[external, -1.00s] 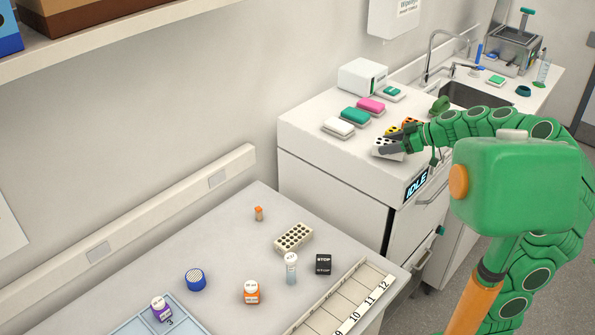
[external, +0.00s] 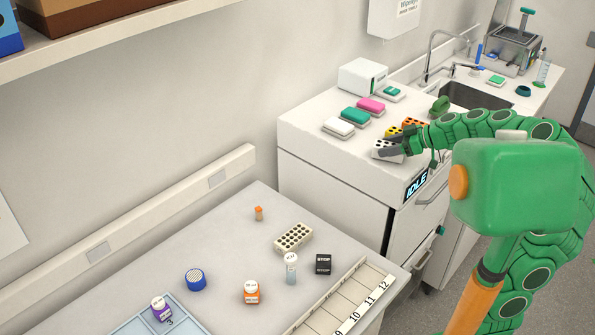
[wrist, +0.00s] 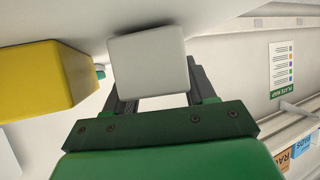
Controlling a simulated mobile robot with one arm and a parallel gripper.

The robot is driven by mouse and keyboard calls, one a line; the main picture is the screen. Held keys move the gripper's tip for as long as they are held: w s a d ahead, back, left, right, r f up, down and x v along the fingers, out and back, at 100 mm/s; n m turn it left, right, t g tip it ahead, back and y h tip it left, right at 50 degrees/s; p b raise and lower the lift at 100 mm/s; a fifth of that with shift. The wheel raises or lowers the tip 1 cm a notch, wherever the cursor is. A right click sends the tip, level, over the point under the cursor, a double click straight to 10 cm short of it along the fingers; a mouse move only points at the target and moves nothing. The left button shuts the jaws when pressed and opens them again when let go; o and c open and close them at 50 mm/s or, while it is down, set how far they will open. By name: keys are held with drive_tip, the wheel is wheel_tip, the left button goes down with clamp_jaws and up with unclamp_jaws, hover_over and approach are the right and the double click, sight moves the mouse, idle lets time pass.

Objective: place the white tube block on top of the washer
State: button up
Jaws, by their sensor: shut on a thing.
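The white tube block (external: 386,150) has dark round holes and is over the washer's top near its front edge. My gripper (external: 398,146) is shut on it. In the wrist view the block (wrist: 148,62) sits between my two fingers, its plain pale side showing. The washer (external: 335,166) is a white cabinet with a flat top and a lit display reading IDLE. I cannot tell whether the block touches the top.
A yellow block (external: 392,131) stands close behind the white one, also in the wrist view (wrist: 38,76), with an orange block (external: 413,123) beyond. White, teal and pink boxes (external: 355,115) stand left of them. A white device (external: 362,76) stands at the back.

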drive_tip(key=shift+f, duration=0.15)
drive_tip(key=o, duration=1.3)
drive_tip(key=shift+o, duration=0.2)
drive_tip(key=shift+d, duration=0.1)
drive_tip(key=shift+v, duration=3.85)
